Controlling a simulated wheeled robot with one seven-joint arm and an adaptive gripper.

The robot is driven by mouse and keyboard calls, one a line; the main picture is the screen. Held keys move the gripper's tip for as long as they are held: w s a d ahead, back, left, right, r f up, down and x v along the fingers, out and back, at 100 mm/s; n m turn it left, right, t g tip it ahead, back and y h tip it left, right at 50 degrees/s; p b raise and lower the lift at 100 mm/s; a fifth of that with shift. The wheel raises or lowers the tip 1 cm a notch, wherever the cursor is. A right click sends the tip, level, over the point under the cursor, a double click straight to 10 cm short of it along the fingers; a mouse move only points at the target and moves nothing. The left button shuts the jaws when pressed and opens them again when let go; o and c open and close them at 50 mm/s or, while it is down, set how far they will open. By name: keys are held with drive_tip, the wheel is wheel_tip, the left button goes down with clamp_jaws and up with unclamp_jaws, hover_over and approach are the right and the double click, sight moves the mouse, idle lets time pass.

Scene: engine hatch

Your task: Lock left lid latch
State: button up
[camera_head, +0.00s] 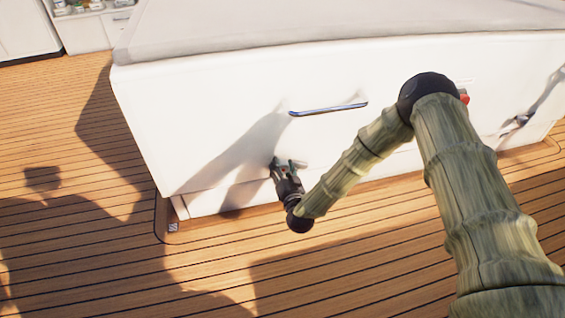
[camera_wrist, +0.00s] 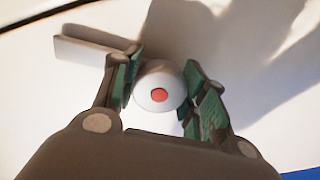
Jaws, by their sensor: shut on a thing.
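The left lid latch shows in the wrist view as a round pale knob (camera_wrist: 160,88) with a red dot at its centre. A flat grey-white bar (camera_wrist: 85,52) extends from behind it to the upper left. My gripper (camera_wrist: 160,95) has its green-padded fingers on both sides of the knob, shut on it. In the head view my gripper (camera_head: 287,166) is at the lower left of the white hatch front (camera_head: 230,110). The latch is mostly hidden there by the fingers.
A metal handle (camera_head: 328,109) is on the hatch front, above and right of my gripper. A red part (camera_head: 463,96) and another latch-like fitting (camera_head: 516,124) are farther right. Wooden deck (camera_head: 90,220) lies clear at the left and front.

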drive_tip(key=m+p, duration=0.3)
drive_tip(key=m, duration=0.3)
drive_tip(key=m+p, duration=0.1)
drive_tip(key=m, duration=0.5)
drive_tip(key=shift+s+m, duration=0.1)
drive_tip(key=shift+m, duration=0.2)
idle(0.4)
drive_tip(key=o, duration=1)
drive_tip(key=shift+o, duration=0.2)
drive_tip(key=v, duration=1.2)
